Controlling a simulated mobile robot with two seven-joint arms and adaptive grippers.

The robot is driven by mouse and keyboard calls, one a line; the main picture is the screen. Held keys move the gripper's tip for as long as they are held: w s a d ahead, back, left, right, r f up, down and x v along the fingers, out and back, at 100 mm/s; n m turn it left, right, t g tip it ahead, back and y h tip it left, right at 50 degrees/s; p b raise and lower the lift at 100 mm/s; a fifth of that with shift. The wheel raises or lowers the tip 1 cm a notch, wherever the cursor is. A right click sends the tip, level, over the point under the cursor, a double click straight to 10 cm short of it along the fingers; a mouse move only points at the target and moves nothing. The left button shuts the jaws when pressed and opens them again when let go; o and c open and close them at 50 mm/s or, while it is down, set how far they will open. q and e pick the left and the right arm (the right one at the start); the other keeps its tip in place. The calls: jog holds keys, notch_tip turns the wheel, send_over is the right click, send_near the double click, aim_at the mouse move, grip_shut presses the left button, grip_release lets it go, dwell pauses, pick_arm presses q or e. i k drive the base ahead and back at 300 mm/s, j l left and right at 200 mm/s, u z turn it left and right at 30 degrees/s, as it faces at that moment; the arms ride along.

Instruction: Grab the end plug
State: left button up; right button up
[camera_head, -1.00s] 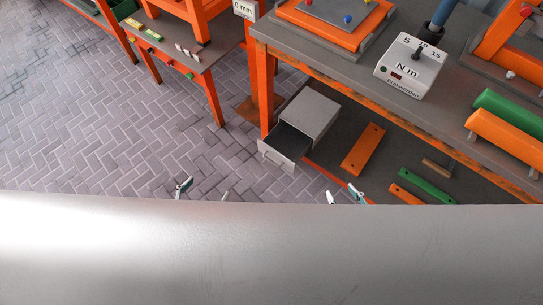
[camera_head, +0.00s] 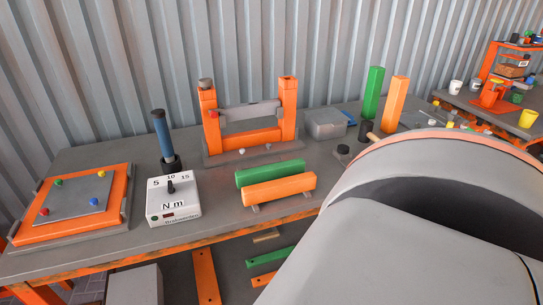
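I cannot tell for certain which piece is the end plug. Small candidates on the workbench (camera_head: 110,237) are a dark round piece (camera_head: 342,150) near the wall side, right of centre, and a grey round cap (camera_head: 205,84) on the left post of the orange frame (camera_head: 240,140). A small white piece (camera_head: 241,152) lies at the foot of that frame. Neither gripper shows now. A large grey curved part, likely my own arm, fills the lower right and hides the bench there.
A torque box (camera_head: 173,212), a blue-handled tool (camera_head: 162,135) and an orange plate fixture (camera_head: 30,230) stand on the left. Green (camera_head: 270,172) and orange (camera_head: 278,188) bars lie mid-bench. Upright posts (camera_head: 373,92) and a grey container (camera_head: 326,124) are behind. A corrugated wall closes the back.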

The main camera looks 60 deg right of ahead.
aim_at(344, 149)
jog(key=z, duration=2.3)
jog(key=i+l+u, duration=0.1)
jog(key=l, duration=0.25)
jog(key=i+l+u, duration=0.1)
jog(key=l, duration=0.3)
jog(key=i+l+u, duration=0.1)
jog(key=l, duration=0.25)
